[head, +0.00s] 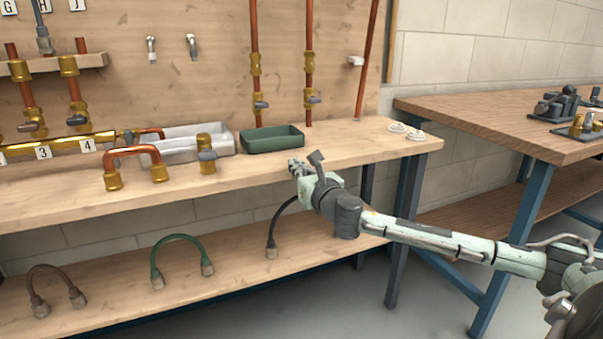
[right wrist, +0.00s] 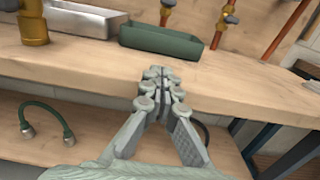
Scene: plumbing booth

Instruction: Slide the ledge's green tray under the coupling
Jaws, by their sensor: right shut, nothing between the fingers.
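The green tray (head: 272,142) is a shallow open box on the wooden ledge (head: 370,141), near the wall. In the right wrist view the tray (right wrist: 160,42) lies beyond my fingertips, apart from them. My right gripper (head: 296,168) is shut and empty at the ledge's front edge, in front of the tray; its closed fingers (right wrist: 160,76) fill the middle of the wrist view. Copper pipes with brass couplings (head: 256,64) (head: 309,61) run down the wall behind the tray. I cannot tell which coupling is meant. My left gripper is not in view.
A white tray (head: 185,155) stands left of the green one. White fittings (head: 407,131) lie at the ledge's right end. The ledge between is clear.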

